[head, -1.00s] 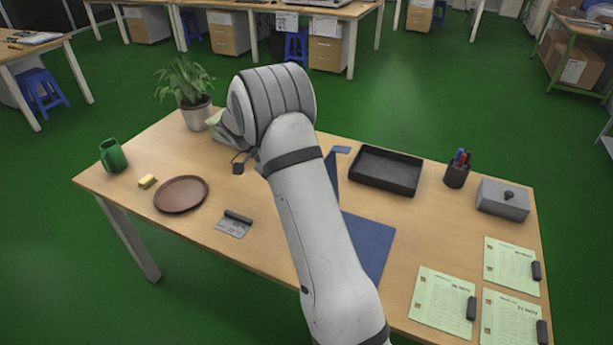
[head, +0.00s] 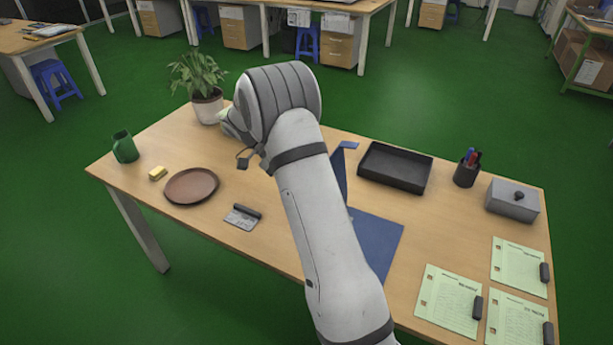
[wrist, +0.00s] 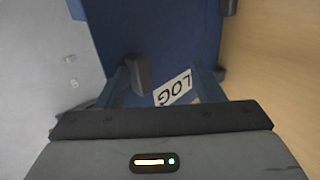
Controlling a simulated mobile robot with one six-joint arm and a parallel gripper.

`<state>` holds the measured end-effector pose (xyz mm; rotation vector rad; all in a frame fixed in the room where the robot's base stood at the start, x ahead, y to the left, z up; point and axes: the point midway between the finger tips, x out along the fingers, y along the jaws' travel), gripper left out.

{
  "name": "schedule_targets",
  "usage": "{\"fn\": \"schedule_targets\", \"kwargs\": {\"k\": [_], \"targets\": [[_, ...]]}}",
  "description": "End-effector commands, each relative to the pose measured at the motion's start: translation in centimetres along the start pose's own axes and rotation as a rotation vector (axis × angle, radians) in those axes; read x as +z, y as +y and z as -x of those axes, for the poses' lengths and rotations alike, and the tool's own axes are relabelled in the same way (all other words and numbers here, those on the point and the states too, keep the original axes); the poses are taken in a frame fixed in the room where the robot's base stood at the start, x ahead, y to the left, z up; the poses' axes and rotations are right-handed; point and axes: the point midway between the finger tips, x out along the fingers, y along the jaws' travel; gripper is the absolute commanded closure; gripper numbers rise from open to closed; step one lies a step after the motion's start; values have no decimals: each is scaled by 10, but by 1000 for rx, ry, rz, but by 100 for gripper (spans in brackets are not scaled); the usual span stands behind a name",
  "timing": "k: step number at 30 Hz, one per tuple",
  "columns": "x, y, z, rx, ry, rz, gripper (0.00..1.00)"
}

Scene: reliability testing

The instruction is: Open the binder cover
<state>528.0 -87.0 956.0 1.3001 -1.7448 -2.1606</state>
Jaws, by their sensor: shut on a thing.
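The blue binder lies on the wooden desk (head: 240,255), partly hidden behind my arm. Its flat part (head: 378,243) shows to the right of the arm. Its cover (head: 338,172) stands raised and tilted above the desk. In the wrist view the blue cover (wrist: 165,32) fills the middle, with a white label reading LOG (wrist: 173,88). My gripper (wrist: 163,80) is shut on the cover; just where the fingers grip its edge is not clear. In the head view the gripper is hidden behind my arm.
A black tray (head: 395,180), a pen cup (head: 467,172) and a grey lidded box (head: 512,205) stand to the right. Clipped green sheets (head: 448,300) lie front right. A brown plate (head: 191,186), green mug (head: 125,147), yellow block (head: 157,173) and potted plant (head: 207,105) stand left.

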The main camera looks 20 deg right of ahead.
Motion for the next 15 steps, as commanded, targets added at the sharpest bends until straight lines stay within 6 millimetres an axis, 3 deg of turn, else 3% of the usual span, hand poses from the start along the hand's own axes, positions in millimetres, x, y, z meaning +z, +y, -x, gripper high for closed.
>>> {"fn": "schedule_targets", "kwargs": {"k": [1, 15], "targets": [[-4, -8, -3, -6, 3, 5, 58], [-7, -27, 22, -5, 6, 3, 62]]}}
